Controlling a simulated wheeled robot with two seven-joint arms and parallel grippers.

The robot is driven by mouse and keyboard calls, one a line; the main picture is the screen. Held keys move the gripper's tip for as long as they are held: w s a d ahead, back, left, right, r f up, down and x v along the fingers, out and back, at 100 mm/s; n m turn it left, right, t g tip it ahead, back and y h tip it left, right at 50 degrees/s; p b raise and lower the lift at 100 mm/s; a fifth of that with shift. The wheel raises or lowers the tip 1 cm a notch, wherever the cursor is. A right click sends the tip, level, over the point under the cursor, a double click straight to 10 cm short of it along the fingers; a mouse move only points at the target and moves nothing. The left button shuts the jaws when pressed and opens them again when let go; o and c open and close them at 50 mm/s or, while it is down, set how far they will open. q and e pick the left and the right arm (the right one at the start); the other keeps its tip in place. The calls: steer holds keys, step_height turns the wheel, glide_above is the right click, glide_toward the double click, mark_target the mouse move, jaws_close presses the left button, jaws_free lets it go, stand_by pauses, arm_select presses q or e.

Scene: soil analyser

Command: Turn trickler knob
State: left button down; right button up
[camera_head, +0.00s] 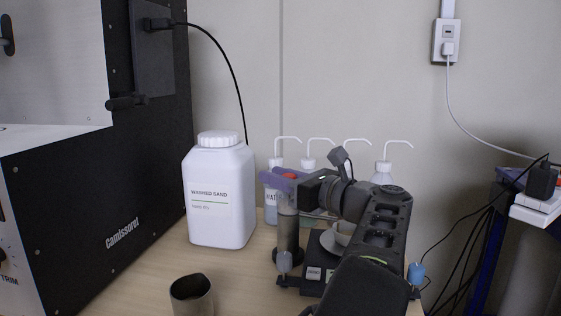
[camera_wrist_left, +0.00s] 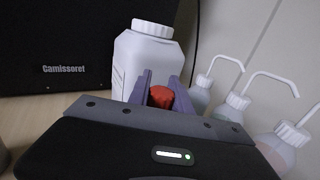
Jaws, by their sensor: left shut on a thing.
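The red trickler knob (camera_head: 290,176) shows between the purple fingers of my left gripper (camera_head: 279,180), at the top of the trickler. In the left wrist view the knob (camera_wrist_left: 161,97) sits between the two fingertips (camera_wrist_left: 161,90), and the gripper is shut on it. The trickler's grey upright body (camera_head: 288,232) stands below the gripper on a black base (camera_head: 313,274). My left wrist and forearm hide much of the trickler and what is behind it. My right gripper is not in view.
A white washed-sand bottle (camera_head: 220,195) stands left of the gripper. Several spouted wash bottles (camera_head: 384,172) stand behind it by the wall. An open dark cup (camera_head: 192,297) is at the front. A large black machine (camera_head: 130,190) fills the left side. Some bare table lies between.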

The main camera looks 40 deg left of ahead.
arm_select(q)
steer(key=n+g+p, duration=0.1)
steer(key=g, duration=0.1)
steer(key=n+g+p, duration=0.1)
steer(key=g, duration=0.1)
steer(key=shift+s+n, duration=0.4)
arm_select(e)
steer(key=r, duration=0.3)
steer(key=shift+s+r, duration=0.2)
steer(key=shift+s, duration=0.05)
arm_select(q)
steer(key=shift+g, duration=0.4)
steer(key=c, duration=1.2)
jaws_free()
steer(key=shift+o, duration=0.2)
steer(key=shift+d, duration=0.15)
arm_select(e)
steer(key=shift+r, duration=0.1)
arm_select(q)
steer(key=p+v, duration=0.3)
steer(key=v, duration=0.4)
steer(key=shift+d, duration=0.3)
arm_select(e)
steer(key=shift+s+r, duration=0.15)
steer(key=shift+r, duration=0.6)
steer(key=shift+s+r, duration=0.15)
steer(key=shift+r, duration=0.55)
